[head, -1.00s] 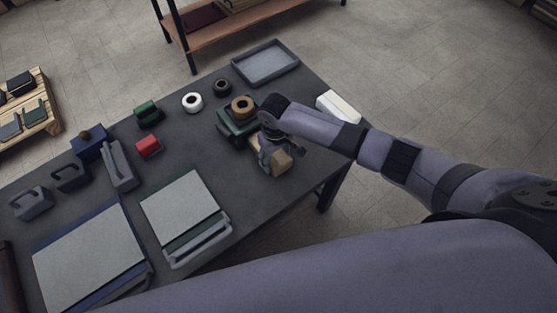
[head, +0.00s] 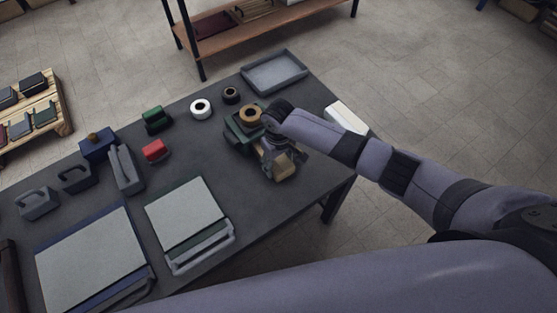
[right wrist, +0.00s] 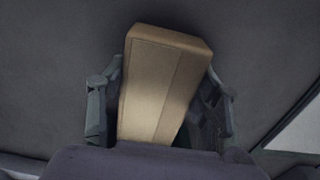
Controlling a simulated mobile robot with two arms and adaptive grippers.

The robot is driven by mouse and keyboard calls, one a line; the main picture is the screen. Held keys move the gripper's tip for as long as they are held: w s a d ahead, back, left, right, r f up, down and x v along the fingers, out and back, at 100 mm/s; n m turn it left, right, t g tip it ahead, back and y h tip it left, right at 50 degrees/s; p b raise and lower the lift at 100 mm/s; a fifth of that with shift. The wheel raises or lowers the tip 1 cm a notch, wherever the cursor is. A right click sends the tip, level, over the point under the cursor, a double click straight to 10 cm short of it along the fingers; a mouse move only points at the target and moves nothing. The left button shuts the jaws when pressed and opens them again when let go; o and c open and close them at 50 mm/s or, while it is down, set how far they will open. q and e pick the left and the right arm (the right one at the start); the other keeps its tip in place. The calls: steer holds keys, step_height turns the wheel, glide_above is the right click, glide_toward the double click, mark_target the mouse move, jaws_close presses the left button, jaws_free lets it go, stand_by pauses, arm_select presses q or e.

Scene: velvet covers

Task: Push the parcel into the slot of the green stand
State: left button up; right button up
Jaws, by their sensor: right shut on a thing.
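The parcel (head: 285,168) is a tan box near the table's right edge in the head view. My right gripper (head: 277,156) is shut on it, and its arm comes in from the right. In the right wrist view the parcel (right wrist: 158,92) stands tilted between the two fingers (right wrist: 160,108). The dark green stand (head: 234,139) is just left of and behind the gripper, very close to it. Its slot is hidden, and I cannot tell whether the parcel touches the stand. My left gripper is not in view.
A brown roll (head: 250,114) sits on or against the stand. A grey tray (head: 273,72), a white roll (head: 201,109) and a black roll (head: 231,95) lie behind. Grey panels (head: 186,213) lie in front left.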

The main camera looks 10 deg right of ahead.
steer(key=o, duration=1.5)
steer(key=shift+r, duration=0.1)
step_height(320, 180, up, 12)
